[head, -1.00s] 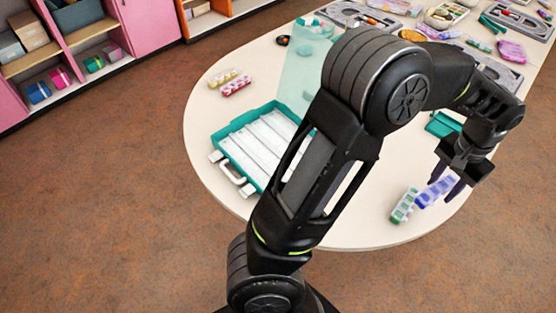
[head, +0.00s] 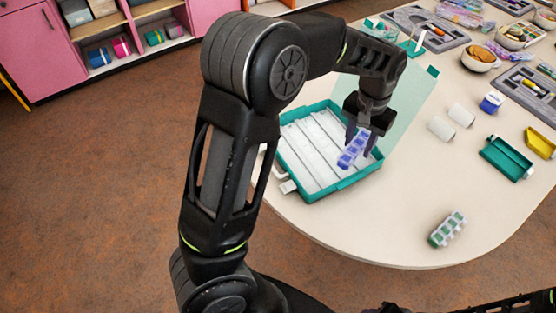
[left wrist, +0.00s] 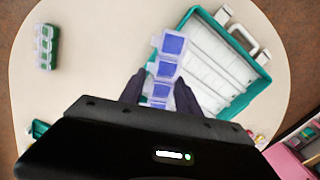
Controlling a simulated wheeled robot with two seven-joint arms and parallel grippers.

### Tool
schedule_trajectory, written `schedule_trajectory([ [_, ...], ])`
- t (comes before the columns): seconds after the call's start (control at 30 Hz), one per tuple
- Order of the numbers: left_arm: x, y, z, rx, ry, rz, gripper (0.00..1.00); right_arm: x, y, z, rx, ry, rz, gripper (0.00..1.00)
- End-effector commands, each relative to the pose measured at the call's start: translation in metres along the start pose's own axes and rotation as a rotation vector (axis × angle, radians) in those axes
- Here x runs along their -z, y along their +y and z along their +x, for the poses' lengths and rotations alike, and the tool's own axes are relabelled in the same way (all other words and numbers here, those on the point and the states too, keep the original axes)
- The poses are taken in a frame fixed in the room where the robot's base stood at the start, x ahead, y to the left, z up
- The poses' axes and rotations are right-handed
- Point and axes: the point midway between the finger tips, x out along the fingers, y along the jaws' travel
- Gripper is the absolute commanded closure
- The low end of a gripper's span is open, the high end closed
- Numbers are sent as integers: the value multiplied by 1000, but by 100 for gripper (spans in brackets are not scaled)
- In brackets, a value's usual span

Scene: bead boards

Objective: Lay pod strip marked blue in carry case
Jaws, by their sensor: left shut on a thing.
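My left gripper (head: 362,142) is shut on the blue-marked pod strip (head: 353,150), which has a row of clear pods with blue inside. It holds the strip over the right part of the open teal carry case (head: 337,186). The case has long white channels, and those in view look empty. My right gripper is not in view.
A green-marked pod strip (head: 447,229) lies on the table at the front right. A teal box (head: 506,158), a yellow tray (head: 540,142) and two white cylinders (head: 441,128) lie to the right. The table between the case and the green strip is clear.

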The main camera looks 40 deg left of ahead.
Motion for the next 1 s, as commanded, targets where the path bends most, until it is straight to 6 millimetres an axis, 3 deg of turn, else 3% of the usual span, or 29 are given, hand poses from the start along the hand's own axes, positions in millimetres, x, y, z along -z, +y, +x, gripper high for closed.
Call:
schedule_trajectory([
  [0.23,0,-3,1,-1,0,-16,100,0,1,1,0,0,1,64],
  [0.33,-1,-17,7,-4,-2,-101,100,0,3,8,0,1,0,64],
  [0.47,-5,-58,21,-10,-6,-357,100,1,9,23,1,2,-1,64],
  [0.6,-17,-115,35,-8,-9,-730,100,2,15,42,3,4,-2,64],
  [0.73,-31,-158,42,-1,-6,-1021,100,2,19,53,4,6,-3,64],
  [0.83,-37,-174,42,4,-4,-1141,100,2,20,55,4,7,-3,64],
  [1.0,-38,-177,40,6,-4,-1173,100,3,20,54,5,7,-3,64],
])
